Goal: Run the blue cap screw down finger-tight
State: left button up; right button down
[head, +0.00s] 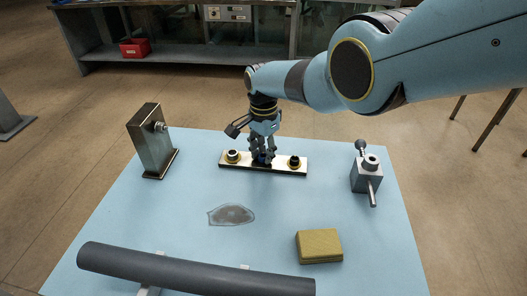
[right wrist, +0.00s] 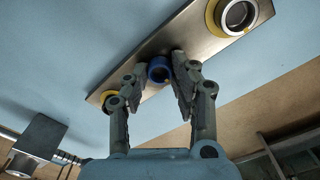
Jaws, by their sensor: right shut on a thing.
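The blue cap screw (right wrist: 159,69) stands at the middle of a flat metal plate, between my fingertips in the right wrist view. How deep the screw sits cannot be seen. My left gripper is not in view.
On the blue table stand a metal block with a bolt (head: 152,145) at left and a grey clamp-like fixture (head: 366,176) at right. A yellow sponge (head: 319,246), a grey patch (head: 231,214) and a dark pipe (head: 190,273) lie in front. A red bin (head: 135,48) is far behind.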

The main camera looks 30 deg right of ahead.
aim_at(263, 157)
jog(key=shift+w+r+m, duration=0.3)
jog(key=shift+m, duration=0.4)
jog(key=c, duration=1.2)
grip_release()
jog(key=shift+c, duration=0.2)
jog(key=shift+o, duration=0.7)
jog(key=shift+s+f, duration=0.15)
jog(key=shift+s, duration=0.05)
notch_tip(263, 157, up, 12)
